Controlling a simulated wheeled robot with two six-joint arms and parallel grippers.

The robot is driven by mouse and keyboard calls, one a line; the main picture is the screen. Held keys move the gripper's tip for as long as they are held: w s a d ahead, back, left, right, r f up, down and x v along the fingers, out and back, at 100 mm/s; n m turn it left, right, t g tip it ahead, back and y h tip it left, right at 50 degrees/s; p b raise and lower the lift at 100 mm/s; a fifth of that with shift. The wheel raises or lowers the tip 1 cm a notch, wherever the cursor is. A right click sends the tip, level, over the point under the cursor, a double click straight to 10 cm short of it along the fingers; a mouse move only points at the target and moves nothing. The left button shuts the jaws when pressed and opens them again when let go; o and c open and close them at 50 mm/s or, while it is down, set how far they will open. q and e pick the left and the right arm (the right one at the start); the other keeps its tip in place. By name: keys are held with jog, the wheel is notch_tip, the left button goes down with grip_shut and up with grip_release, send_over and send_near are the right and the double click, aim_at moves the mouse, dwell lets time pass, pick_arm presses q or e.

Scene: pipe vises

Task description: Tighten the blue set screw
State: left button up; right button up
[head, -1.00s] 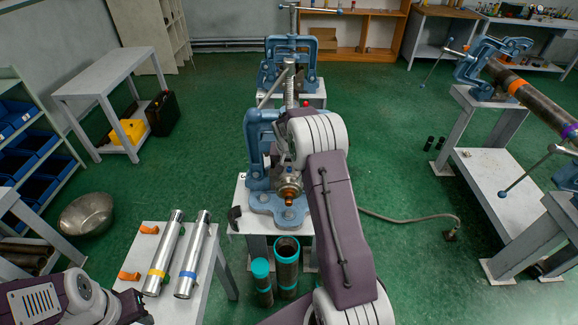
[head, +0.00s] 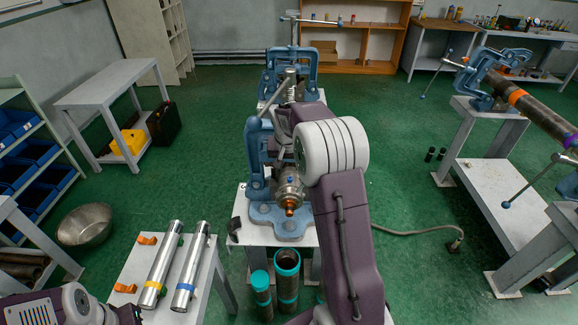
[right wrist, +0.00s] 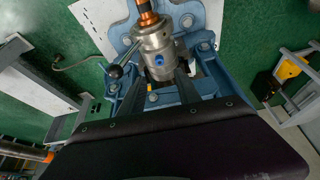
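The blue set screw (right wrist: 159,60) shows on the side of a silver cylindrical fitting (right wrist: 154,42) with a copper-coloured end, held at a blue pipe vise (right wrist: 205,82). In the head view the blue screw (head: 290,180) is a small dot on the fitting, above the copper tip. My right gripper (right wrist: 160,82) has two dark fingers apart, pointing toward the fitting, with the screw roughly between their lines. I cannot tell whether either finger touches the fitting. In the head view my right arm mostly hides this gripper. My left gripper (head: 128,314) is only partly in view at the lower left.
Two silver pipes with yellow (head: 160,265) and blue (head: 190,267) bands lie on a side table. Teal-topped pipes (head: 286,280) stand below the vise. Another vise (head: 490,80) holds a long pipe at right. A hose (head: 415,230) lies on the green floor.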

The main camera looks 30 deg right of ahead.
aim_at(290, 178)
jog(key=b+x, duration=0.2)
jog(key=x, duration=0.7)
jog(key=shift+f+b, duration=0.2)
jog(key=shift+b, duration=0.15)
jog(key=shift+s, duration=0.1)
grip_shut()
